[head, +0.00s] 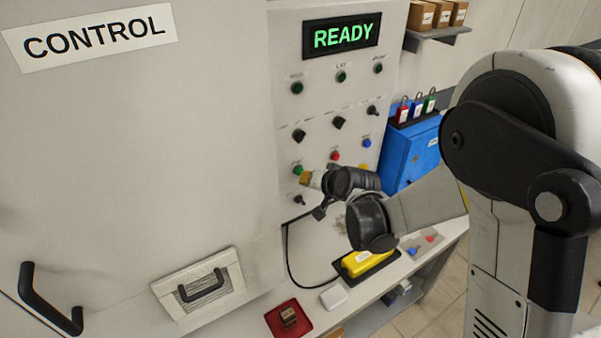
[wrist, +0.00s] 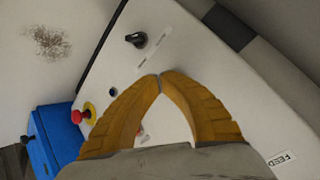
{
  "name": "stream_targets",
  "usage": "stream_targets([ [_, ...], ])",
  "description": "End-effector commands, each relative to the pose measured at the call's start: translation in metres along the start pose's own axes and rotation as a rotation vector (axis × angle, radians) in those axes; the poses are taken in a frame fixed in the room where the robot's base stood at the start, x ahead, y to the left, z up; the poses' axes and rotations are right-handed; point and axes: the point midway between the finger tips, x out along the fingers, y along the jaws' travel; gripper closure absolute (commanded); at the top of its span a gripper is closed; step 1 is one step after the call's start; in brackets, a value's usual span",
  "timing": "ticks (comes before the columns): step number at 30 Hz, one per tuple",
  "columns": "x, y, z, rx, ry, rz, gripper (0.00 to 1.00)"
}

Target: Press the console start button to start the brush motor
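The console panel (head: 318,120) has a display (head: 341,36) lit green with READY. A green button (head: 297,170) sits low on its left side, in a row with a red button (head: 335,155) and a blue button (head: 367,142). Their labels are too small to read, so I cannot confirm which one is start. My gripper (head: 304,179) is just beside and below the green button; contact cannot be told. In the wrist view its yellow fingers (wrist: 160,78) meet at the tips, empty. The green button is not visible there; the blue button (wrist: 112,94) is.
Black selector knobs (head: 299,135) stick out above the button row, and a small one (head: 299,200) sits below. A red stop button on yellow (wrist: 77,116) is near. A yellow device (head: 366,262) and red tray (head: 289,318) lie on the ledge below.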

Motion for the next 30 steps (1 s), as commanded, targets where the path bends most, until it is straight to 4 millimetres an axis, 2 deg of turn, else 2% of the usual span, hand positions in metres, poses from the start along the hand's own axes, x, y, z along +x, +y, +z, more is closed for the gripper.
stream_targets([
  [23, 0.0001, -0.0001, 0.0000, 0.000, 0.000, 0.000, 1.00],
  [30, 0.0056, -0.0028, -0.0024, 0.000, 0.000, 0.000, 1.00],
])
